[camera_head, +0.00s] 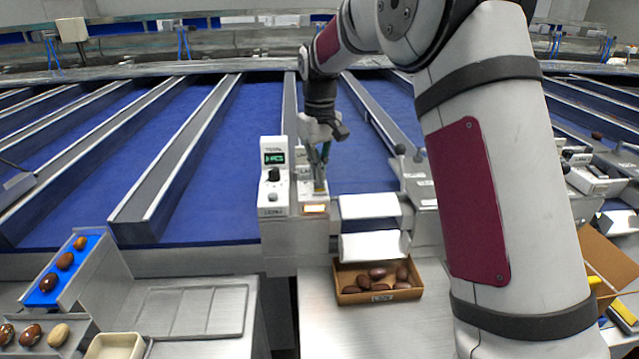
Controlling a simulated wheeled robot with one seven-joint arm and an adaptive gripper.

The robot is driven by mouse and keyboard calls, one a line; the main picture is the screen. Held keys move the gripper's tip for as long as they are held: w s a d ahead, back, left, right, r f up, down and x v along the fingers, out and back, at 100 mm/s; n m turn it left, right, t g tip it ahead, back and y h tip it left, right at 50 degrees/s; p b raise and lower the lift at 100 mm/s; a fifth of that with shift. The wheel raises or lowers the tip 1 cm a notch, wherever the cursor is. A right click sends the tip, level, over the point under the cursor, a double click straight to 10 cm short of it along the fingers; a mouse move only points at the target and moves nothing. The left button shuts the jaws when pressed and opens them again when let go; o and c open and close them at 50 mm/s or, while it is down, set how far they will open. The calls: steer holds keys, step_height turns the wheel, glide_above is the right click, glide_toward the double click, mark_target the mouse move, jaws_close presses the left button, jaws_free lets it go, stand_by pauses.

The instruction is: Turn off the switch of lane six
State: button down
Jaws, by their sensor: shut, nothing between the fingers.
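A white control box (273,190) with a green display and a black knob stands at the front edge of the blue lanes, in the middle of the head view. Right beside it is a second white switch box (308,193) with a lit orange-white panel (314,209) low on its front. My gripper (320,186) points down at this second box, its fingers shut and empty. The fingertips are over or against the box's upper face, and I cannot tell if they touch. They cover part of it, so the switch's position is hidden. The lane labels are too small to read.
A cardboard box of brown dates (377,296) sits below two white flaps (370,207) on the steel table. Grey levers and housings (417,175) stand right of the flaps. A blue date tray (62,270) is at left. My arm hides much of the right side.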

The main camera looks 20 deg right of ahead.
mark_target(319, 186)
steer(key=shift+f, duration=1.05)
stand_by(0.5)
steer(key=shift+r, duration=3.5)
